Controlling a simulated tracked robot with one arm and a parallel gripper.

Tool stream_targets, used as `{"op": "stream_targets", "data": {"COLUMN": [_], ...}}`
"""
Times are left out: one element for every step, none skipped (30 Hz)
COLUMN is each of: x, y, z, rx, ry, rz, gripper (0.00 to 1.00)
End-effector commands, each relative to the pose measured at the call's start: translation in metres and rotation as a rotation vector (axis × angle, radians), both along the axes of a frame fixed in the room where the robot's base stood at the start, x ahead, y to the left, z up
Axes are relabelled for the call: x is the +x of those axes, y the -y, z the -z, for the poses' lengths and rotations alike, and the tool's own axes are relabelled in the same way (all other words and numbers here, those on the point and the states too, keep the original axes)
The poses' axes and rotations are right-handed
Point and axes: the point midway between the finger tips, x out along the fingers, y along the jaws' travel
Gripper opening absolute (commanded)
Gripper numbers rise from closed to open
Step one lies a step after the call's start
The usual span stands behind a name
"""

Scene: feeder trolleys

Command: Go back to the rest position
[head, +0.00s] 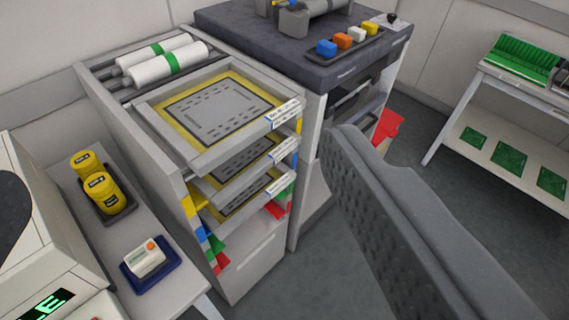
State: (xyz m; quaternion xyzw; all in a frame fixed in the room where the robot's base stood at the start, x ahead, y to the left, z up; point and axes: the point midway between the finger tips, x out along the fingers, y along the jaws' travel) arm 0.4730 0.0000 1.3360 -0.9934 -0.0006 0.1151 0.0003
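One grey finger of my gripper (385,210) reaches in from the lower right in the head view. Its ridged inner pad faces left and is bare, with no second finger against it and nothing held. The other finger cannot be made out. The finger appears in front of the floor, to the right of the drawer trolley (255,262), with no visible contact. No rest position is marked in view.
The trolley's framed trays (150,108) are pulled out. A dark-topped machine (240,35) stands behind. A rack with green boards (460,115) stands right. Floor (310,285) shows between.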

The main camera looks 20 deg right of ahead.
Motion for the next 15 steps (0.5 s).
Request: {"op": "stream_targets", "data": {"x": [0.0, 0.0, 0.0, 0.001, 0.001, 0.001, 0.001, 0.001, 0.001, 0.001, 0.001, 0.001, 0.001, 0.001, 0.001], "y": [0.0, 0.0, 0.0, 0.0, 0.0, 0.0, 0.0, 0.0, 0.0, 0.0, 0.0, 0.0, 0.0, 0.0, 0.0], "z": [0.0, 0.0, 0.001, 0.0, 0.0, -0.002, -0.004, -0.007, -0.011, -0.015, -0.019, -0.026, -0.031, -0.037, -0.045], "rx": [0.0, 0.0, 0.0, 0.0, 0.0, 0.0, 0.0, 0.0, 0.0, 0.0, 0.0, 0.0, 0.0, 0.0, 0.0], "ry": [0.0, 0.0, 0.0, 0.0, 0.0, 0.0, 0.0, 0.001, 0.001, 0.001, 0.001, 0.001, 0.001, 0.001, 0.001], "rz": [0.0, 0.0, 0.0, 0.001, 0.001, 0.001, 0.001, 0.001, 0.001, 0.001, 0.001, 0.001, 0.001, 0.001, 0.001], "gripper": [0.87, 0.87, 0.87, 0.87, 0.87, 0.87, 0.87, 0.87, 0.87, 0.87, 0.87, 0.87, 0.87, 0.87, 0.87]}}
